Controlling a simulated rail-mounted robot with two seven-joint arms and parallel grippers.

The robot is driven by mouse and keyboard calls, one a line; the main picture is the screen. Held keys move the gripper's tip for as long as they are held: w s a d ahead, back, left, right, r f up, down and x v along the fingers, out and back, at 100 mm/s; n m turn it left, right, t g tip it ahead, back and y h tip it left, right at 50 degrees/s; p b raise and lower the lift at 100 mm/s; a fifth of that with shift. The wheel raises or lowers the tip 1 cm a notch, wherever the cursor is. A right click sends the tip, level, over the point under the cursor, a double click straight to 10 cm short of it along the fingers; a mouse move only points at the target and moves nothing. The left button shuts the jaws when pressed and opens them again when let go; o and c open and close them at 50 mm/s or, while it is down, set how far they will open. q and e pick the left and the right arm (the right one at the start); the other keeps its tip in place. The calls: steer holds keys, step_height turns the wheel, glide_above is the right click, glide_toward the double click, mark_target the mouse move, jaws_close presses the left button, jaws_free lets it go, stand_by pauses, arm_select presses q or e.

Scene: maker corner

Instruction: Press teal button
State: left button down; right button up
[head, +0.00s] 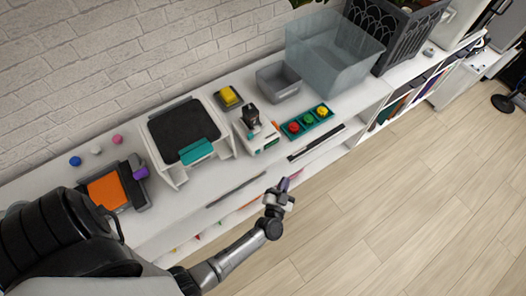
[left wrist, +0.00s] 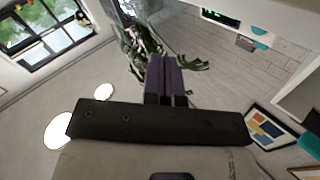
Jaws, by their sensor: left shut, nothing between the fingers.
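A white-framed machine with a dark top (head: 183,130) stands on the shelf and has a teal bar (head: 198,151) at its front edge. To its right is a small white device (head: 260,138) with a black top part and a lit green display. A dark green panel beside it carries red (head: 293,127), green (head: 308,120) and yellow (head: 321,112) buttons. I cannot tell which teal part is the button. My left gripper (head: 284,184) is shut and empty, in front of the shelf, apart from these things. Its purple fingers (left wrist: 167,80) show in the left wrist view. My right gripper is not in view.
An orange-topped item (head: 106,190) and small coloured knobs sit at the left. A yellow-topped box (head: 228,97), a grey bin (head: 278,81) and a clear tub (head: 333,50) stand behind. A dark bar (head: 317,142) lies near the front edge. The floor in front is clear.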

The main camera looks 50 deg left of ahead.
mark_target(264, 165)
arm_select(q)
steer(key=a+r+y, duration=0.1)
steer(key=s+a+m+y, duration=0.1)
steer(key=shift+s+r+m+y, duration=0.2)
steer(key=shift+r+m+y, duration=0.1)
steer(key=shift+r+y, duration=0.1)
steer(key=a, duration=0.3)
steer(key=w+a+b, duration=0.1)
steer(key=a, duration=0.2)
steer(key=shift+w+a, duration=0.15)
steer(key=shift+a, duration=0.15)
steer(key=shift+w+a, duration=0.15)
steer(key=shift+a, duration=0.8)
